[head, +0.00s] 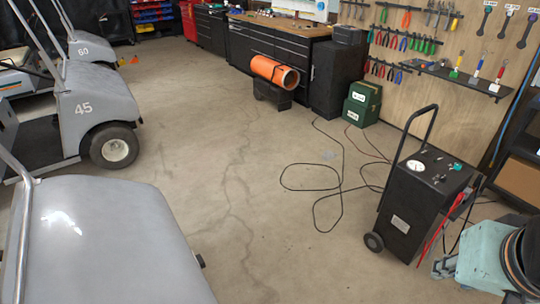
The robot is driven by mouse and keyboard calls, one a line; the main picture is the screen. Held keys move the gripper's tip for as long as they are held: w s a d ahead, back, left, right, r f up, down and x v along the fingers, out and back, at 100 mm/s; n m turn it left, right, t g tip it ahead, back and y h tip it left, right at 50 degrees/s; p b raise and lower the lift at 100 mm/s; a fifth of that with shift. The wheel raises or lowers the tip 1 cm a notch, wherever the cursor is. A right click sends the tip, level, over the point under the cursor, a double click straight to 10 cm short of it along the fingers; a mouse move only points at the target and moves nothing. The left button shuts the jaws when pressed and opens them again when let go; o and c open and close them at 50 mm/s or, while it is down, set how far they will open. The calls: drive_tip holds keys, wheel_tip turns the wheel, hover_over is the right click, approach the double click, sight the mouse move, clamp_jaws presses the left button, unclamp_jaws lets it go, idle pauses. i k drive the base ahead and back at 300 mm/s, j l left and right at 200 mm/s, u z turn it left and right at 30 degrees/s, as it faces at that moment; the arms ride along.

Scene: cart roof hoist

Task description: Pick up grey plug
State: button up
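I cannot make out a grey plug for certain in the head view. A black cable (283,181) lies in loose loops on the concrete floor, left of a black wheeled charger (408,205). The charger stands upright, with a white gauge, small knobs and a tall handle. A red cable or clamp (434,242) hangs at its right side. The cable runs back toward the black cabinets, where its end is too small to tell. My gripper is not in view.
Grey carts (88,105) stand at left, and a grey cart body (110,245) fills the lower left. An orange cylinder heater (272,71), green boxes (361,103) and a workbench (275,40) line the back. A teal machine (485,258) is at lower right. The middle floor is open.

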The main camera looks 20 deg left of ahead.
sight(468, 192)
drive_tip(key=u, duration=1.95)
drive_tip(key=z, duration=2.45)
drive_tip(key=i+l, duration=0.25)
drive_tip(key=i, duration=0.25)
drive_tip(key=i+l, duration=0.25)
drive_tip(key=i, duration=0.25)
drive_tip(key=i+l+u, duration=0.1)
drive_tip(key=i+l, duration=0.2)
drive_tip(key=i, duration=0.2)
drive_tip(key=i+l, duration=0.3)
drive_tip(key=i, duration=0.2)
drive_tip(key=i+l+u, duration=0.1)
drive_tip(key=i+l, duration=0.2)
drive_tip(key=i, duration=0.2)
